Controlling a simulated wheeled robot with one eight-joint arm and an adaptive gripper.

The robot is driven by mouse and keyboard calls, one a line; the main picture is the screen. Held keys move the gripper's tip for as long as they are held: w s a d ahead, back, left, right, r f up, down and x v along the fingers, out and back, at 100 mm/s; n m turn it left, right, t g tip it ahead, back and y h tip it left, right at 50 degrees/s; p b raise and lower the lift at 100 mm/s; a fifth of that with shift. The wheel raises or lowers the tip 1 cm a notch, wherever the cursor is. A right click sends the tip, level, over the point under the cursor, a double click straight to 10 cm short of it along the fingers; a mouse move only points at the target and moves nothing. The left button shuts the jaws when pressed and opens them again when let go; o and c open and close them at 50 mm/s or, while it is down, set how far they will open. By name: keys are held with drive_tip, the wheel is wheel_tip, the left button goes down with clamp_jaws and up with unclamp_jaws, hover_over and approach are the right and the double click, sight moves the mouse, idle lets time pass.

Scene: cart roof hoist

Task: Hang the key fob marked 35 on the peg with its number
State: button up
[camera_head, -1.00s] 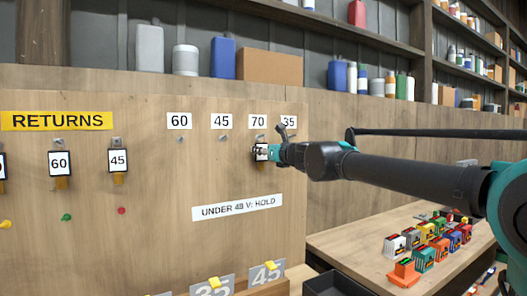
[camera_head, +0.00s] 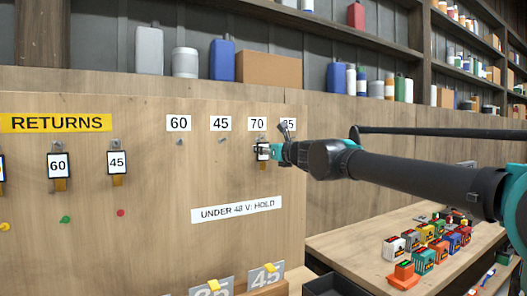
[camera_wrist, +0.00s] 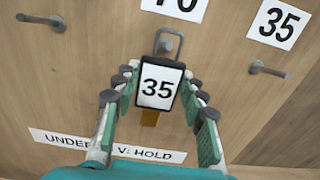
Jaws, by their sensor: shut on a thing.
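The key fob marked 35 (camera_wrist: 158,88) has a white face, a dark frame, a metal loop on top and a brown tab below. My gripper (camera_wrist: 160,92) is shut on it, one finger on each side, in front of the board. In the head view the fob (camera_head: 262,152) is small and partly covered by my gripper (camera_head: 272,152). Its loop overlaps the peg under the 70 label (camera_head: 257,124); I cannot tell for sure whether it is around that peg. The peg under the 35 label (camera_wrist: 278,24) is the bare peg (camera_wrist: 266,69) to the right.
Fobs marked 60 (camera_head: 59,165) and 45 (camera_head: 117,162) hang under the yellow RETURNS sign (camera_head: 56,123). The pegs under the 60 (camera_head: 179,123) and 45 (camera_head: 221,123) labels are bare. A HOLD strip (camera_head: 236,210) is below. A bench (camera_head: 345,237) with colored blocks stands right.

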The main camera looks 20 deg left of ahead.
drive_tip(key=shift+s+d+r, duration=0.2)
drive_tip(key=shift+s+d, duration=0.3)
drive_tip(key=shift+d, duration=0.1)
drive_tip(key=shift+s+d+r, duration=0.2)
drive_tip(key=shift+s+d, duration=0.3)
drive_tip(key=shift+d, duration=0.1)
drive_tip(key=v, duration=0.5)
idle(0.6)
